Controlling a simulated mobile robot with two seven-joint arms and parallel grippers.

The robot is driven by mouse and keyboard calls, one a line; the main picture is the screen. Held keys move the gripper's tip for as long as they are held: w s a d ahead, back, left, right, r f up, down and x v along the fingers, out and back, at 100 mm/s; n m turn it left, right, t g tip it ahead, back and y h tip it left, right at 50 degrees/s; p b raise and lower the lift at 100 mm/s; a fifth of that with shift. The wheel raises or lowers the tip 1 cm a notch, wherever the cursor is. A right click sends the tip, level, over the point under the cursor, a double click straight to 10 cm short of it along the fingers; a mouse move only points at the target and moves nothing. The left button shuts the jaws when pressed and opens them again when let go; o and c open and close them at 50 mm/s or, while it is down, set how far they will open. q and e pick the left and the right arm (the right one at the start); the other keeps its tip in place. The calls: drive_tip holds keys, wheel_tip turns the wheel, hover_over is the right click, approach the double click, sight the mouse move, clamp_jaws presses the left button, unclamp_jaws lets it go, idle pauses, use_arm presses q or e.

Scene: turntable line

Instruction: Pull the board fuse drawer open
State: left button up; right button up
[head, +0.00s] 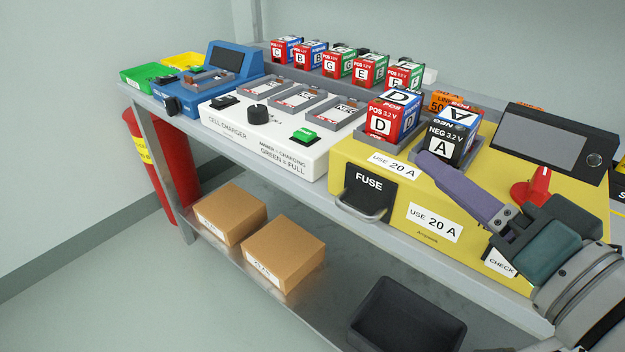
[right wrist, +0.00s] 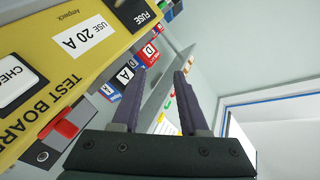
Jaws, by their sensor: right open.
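The yellow test board (head: 477,247) stands on the right part of the bench. The fuse drawer (head: 369,183) is a black panel marked FUSE in its front, with a grey bar handle (head: 362,212) below the label. The drawer front looks flush with the board, so it looks shut. It also shows at the top of the right wrist view (right wrist: 139,14). My right gripper (head: 428,162) has purple fingers and is right of the drawer, apart from the handle. The right wrist view shows its fingers (right wrist: 160,72) spread with nothing between them. My left gripper is not in view.
Cells D (head: 391,116) and A (head: 447,137) sit on the board, near my right fingers. A red knob (head: 532,187) and a dark display (head: 556,137) are further right. A white cell charger (head: 262,138) is left. Boxes (head: 284,249) and a black bin (head: 407,318) sit on the lower shelf.

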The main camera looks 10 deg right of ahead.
sight(357, 211)
wheel_tip(357, 211, down, 13)
drive_tip(key=a+t+y+b, duration=0.2)
drive_tip(key=y+b, duration=0.2)
drive_tip(key=b, duration=0.8)
use_arm(q)
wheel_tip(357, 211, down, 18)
drive_tip(key=b, duration=0.2)
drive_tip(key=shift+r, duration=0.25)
use_arm(e)
drive_tip(key=shift+m, duration=0.3)
drive_tip(key=x, duration=0.9)
drive_tip(key=shift+s+a+r, duration=0.2)
drive_tip(key=shift+a+r, duration=0.15)
drive_tip(key=shift+r, duration=0.05)
drive_tip(key=shift+c, duration=0.4)
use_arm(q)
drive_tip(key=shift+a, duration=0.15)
use_arm(e)
clamp_jaws()
drive_tip(key=shift+r, duration=0.1)
